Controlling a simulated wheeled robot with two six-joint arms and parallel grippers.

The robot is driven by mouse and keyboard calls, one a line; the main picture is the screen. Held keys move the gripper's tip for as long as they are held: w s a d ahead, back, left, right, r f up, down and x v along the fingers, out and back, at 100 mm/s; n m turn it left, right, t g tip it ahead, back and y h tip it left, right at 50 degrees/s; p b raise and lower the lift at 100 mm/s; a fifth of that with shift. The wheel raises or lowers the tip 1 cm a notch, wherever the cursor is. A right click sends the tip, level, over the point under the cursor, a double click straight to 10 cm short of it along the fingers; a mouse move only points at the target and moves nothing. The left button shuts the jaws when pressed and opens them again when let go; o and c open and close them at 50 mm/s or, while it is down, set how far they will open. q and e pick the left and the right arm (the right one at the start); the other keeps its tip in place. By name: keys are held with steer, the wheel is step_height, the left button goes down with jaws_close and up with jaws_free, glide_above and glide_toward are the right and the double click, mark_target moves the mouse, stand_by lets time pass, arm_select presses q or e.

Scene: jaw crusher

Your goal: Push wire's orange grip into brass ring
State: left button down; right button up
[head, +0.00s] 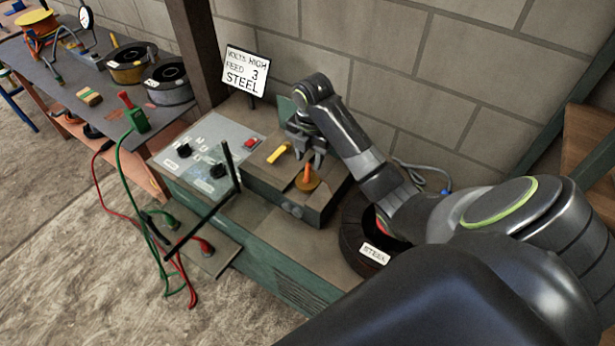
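The orange grip (307,172) stands upright over the brass ring (308,183) on top of the brown feeder box. It looks seated in or on the ring; from this angle I cannot tell how deep. The wire itself is too small to make out. My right gripper (306,158) points down just behind and above the orange grip. Its two fingers look apart, with nothing visible held between them. I cannot tell whether a finger touches the grip. My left gripper is out of view.
A yellow lever (279,153) and a red switch (251,143) sit left of the grip. A sign (246,72) reads volts high, feed 3, steel. A spool labelled STEEL (349,232) lies right of the box.

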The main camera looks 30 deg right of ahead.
mark_target(308, 163)
steer(key=shift+f+b, duration=0.75)
steer(key=shift+f, duration=0.15)
steer(key=shift+w+a+f+b, duration=0.1)
steer(key=shift+w+f+b, duration=0.15)
steer(key=shift+f+b, duration=0.7)
steer(key=shift+f+p, duration=0.55)
steer(key=shift+f, duration=0.35)
steer(key=shift+c, duration=0.3)
jaws_close()
